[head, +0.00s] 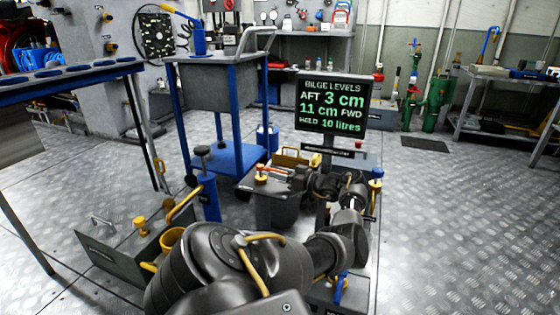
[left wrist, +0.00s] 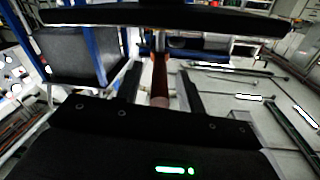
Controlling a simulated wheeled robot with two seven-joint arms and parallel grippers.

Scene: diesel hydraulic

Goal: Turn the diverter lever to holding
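A reddish-brown lever handle (left wrist: 160,82) stands between the two fingers of my left gripper (left wrist: 161,92) in the left wrist view. Gaps show on both sides of it, so the fingers are open around it and do not visibly grip it. In the head view my left gripper (head: 300,181) is by the grey unit below the display, beside a reddish bar (head: 275,171) that seems to be the same lever. The lever's pivot and position marks are hidden or too small to read. My right gripper is not in view.
A display (head: 333,103) reads bilge levels aft 3 cm, 11 cm fwd, held 10 litres. A blue-framed cart (head: 216,80) stands behind the lever. A grey box with yellow fittings (head: 118,250) and a blue hand pump (head: 208,195) stand left. Open floor (head: 460,220) lies right.

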